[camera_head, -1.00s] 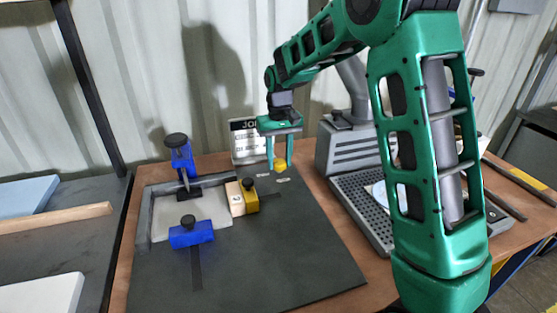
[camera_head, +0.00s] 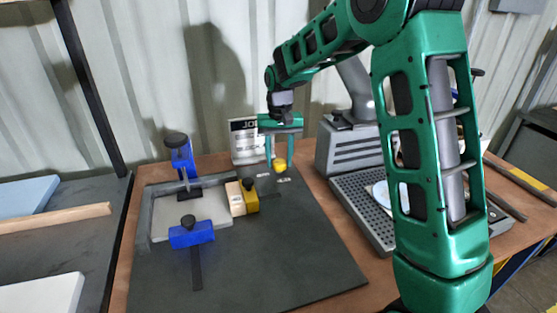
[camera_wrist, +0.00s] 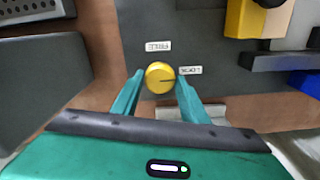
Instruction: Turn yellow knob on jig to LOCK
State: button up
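The yellow knob (camera_wrist: 160,77) sits on the dark jig board, and it also shows in the head view (camera_head: 280,166). In the wrist view its dark pointer line points right, towards the LOCK label (camera_wrist: 190,70). The FREE label (camera_wrist: 158,46) is above the knob in that picture. My gripper (camera_wrist: 161,78) is open, with one finger on each side of the knob and small gaps showing beside it. In the head view my gripper (camera_head: 280,162) points down over the knob, at the board's far right part. The exact fingertip height above the board is hard to tell.
On the dark board (camera_head: 290,250) are blue clamps (camera_head: 192,234), a yellow block (camera_head: 250,200) and a pale wooden block (camera_head: 235,198). A white sign (camera_head: 244,140) stands behind. A grey machine with a perforated tray (camera_head: 350,190) stands to the right. The board's front is clear.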

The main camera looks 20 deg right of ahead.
aim_at(279, 162)
jog(key=shift+o, duration=1.1)
notch_tip(279, 162, up, 11)
jog(key=shift+f, duration=0.15)
jog(key=s+d+f+t, duration=0.1)
jog(key=s+d, duration=0.3)
jog(key=s, duration=0.6)
jog(key=s+d+f, duration=0.2)
jog(key=s+d, duration=0.2)
jog(key=s, duration=0.6)
jog(key=s+d+f+t, duration=0.1)
jog(key=s+d, duration=0.4)
jog(key=s, duration=0.5)
jog(key=shift+s+f+t+h, duration=0.3)
jog(key=shift+f, duration=0.15)
jog(key=s+d+m+g, duration=0.2)
jog(key=s+d+m, duration=0.2)
jog(key=s, duration=0.6)
jog(key=shift+d+f+g+y, duration=0.15)
jog(key=shift+f+g+y, duration=0.15)
jog(key=shift+f+y, duration=0.1)
